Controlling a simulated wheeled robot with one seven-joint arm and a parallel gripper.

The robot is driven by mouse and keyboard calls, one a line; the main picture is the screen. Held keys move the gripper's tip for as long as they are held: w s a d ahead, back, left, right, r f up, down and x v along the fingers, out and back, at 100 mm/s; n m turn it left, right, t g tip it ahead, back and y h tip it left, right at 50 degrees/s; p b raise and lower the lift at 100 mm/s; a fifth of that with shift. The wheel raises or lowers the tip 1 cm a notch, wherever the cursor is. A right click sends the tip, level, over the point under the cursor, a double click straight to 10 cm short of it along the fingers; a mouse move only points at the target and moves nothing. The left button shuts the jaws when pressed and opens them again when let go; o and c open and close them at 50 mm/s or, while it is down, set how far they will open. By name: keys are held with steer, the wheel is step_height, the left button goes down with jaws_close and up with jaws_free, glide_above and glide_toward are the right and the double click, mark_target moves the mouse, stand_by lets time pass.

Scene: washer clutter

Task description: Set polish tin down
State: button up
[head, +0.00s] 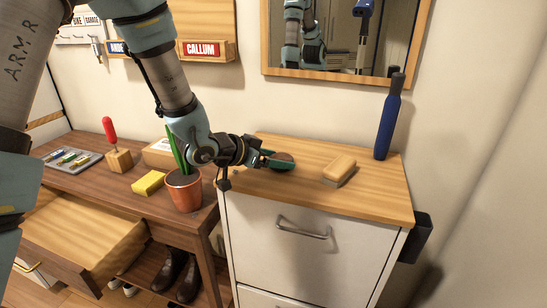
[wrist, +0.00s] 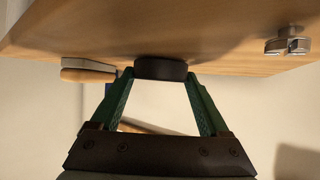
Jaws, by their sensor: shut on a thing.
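The polish tin (head: 284,157) is a small, dark, round tin held level over the left part of the wooden cabinet top (head: 310,190). My gripper (head: 279,161) is shut on it. In the wrist view the dark tin (wrist: 160,69) sits between the two green fingertips (wrist: 160,78), close to the wooden surface. I cannot tell whether its base touches the wood. The fingers hide part of the tin in the head view.
A wooden brush (head: 339,170) lies right of the tin, with bare wood between them. A tall blue bottle-like object (head: 388,125) stands at the back right. A potted plant (head: 184,190) stands left on the lower desk. A metal object (wrist: 288,43) shows in the wrist view.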

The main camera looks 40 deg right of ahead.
steer(key=shift+f, duration=0.15)
steer(key=o, duration=1.2)
steer(key=shift+o, duration=0.2)
steer(key=shift+r, duration=0.3)
steer(key=b+v, duration=0.1)
steer(key=v, duration=1.1)
steer(key=shift+f, duration=0.15)
